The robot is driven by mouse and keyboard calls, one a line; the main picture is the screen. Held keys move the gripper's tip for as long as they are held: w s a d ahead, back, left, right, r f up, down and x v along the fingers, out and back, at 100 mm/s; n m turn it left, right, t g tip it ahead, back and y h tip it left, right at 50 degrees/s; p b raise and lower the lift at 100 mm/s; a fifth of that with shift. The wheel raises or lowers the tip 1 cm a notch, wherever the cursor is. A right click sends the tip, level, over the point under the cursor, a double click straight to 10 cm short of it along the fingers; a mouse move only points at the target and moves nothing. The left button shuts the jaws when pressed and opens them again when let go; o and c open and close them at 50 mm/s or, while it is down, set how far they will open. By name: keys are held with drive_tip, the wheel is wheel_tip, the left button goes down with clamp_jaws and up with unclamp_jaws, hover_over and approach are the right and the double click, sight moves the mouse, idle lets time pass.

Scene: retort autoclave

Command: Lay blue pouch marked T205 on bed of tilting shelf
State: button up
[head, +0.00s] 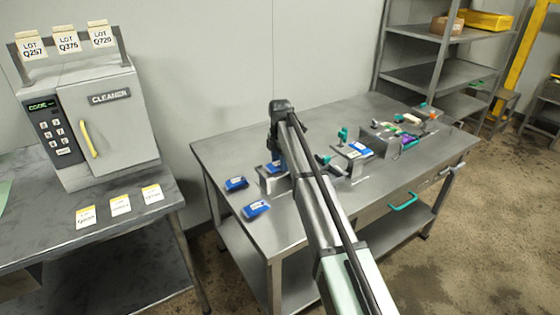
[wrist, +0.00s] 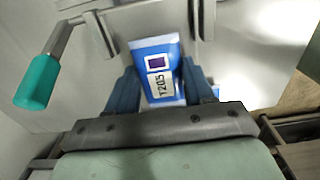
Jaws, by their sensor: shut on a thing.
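The blue pouch marked T205 (wrist: 165,58) is between my gripper's two fingers (wrist: 160,82) in the wrist view, its label facing the camera. My gripper (head: 277,166) is shut on it at the left part of the steel table in the head view, where my arm hides much of it. What appears to be the tilting shelf (head: 270,182) is a grey metal frame right at my gripper. In the wrist view a grey frame (wrist: 110,35) with a teal-gripped lever (wrist: 38,82) stands close around the pouch. I cannot tell whether the pouch touches the bed.
Two other blue pouches (head: 236,184) (head: 256,209) lie left of the frame on the steel table (head: 225,150). More fixtures with teal handles (head: 343,133) stand to the right. A cleaner cabinet (head: 105,115) and lot cards (head: 120,205) are on the left bench.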

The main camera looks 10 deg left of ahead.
drive_tip(key=o, duration=1)
drive_tip(key=shift+o, duration=0.2)
wheel_tip(320, 180, up, 12)
drive_tip(key=shift+r, duration=0.1)
